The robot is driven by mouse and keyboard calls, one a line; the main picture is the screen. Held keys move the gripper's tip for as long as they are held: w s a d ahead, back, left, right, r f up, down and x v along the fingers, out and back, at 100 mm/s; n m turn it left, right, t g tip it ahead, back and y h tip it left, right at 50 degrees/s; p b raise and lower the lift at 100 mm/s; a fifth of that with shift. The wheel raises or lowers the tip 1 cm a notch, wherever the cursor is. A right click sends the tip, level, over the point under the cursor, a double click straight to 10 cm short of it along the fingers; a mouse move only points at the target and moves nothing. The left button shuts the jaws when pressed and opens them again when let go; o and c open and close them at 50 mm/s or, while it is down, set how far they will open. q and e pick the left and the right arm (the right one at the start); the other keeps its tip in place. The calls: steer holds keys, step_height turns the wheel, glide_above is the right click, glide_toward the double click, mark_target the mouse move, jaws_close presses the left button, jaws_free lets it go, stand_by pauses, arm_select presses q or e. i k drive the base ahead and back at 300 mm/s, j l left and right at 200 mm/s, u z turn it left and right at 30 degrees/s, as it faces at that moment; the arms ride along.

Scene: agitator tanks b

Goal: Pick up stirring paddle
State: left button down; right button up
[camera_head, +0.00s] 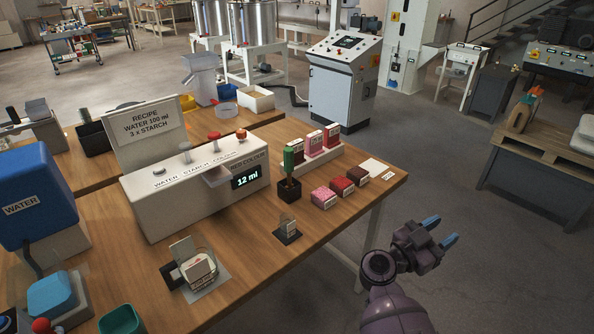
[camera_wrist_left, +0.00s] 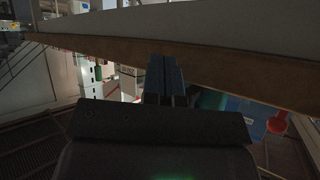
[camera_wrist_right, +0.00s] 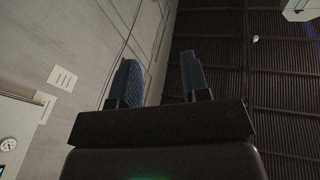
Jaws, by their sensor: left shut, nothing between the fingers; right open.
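A green-handled tool (camera_head: 288,162) stands upright in a small black holder (camera_head: 289,190) on the wooden table; it looks like the stirring paddle, and its lower end is hidden in the holder. My right gripper (camera_head: 440,231) is open and empty, off the table's right side and apart from the tool. Its two blue fingers also show spread in the right wrist view (camera_wrist_right: 160,78). My left gripper is outside the head view. In the left wrist view its fingers (camera_wrist_left: 165,78) are shut together with nothing between them, near a wooden edge.
A white dosing machine (camera_head: 195,190) stands left of the tool. Red and dark blocks (camera_head: 323,197) sit right of it, with a rack of boxes (camera_head: 315,152) behind. Bare tabletop lies between.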

mark_target(288, 151)
steer(key=i+l+u, duration=0.2)
steer(key=l+u, duration=0.25)
steer(key=i+l+u, duration=0.1)
steer(key=l+u, duration=1.3)
steer(key=l, duration=0.2)
steer(key=k+l+u, duration=0.2)
steer(key=l+u, duration=0.25)
steer(key=i+l, duration=0.15)
steer(key=l, duration=0.15)
steer(key=u, duration=0.05)
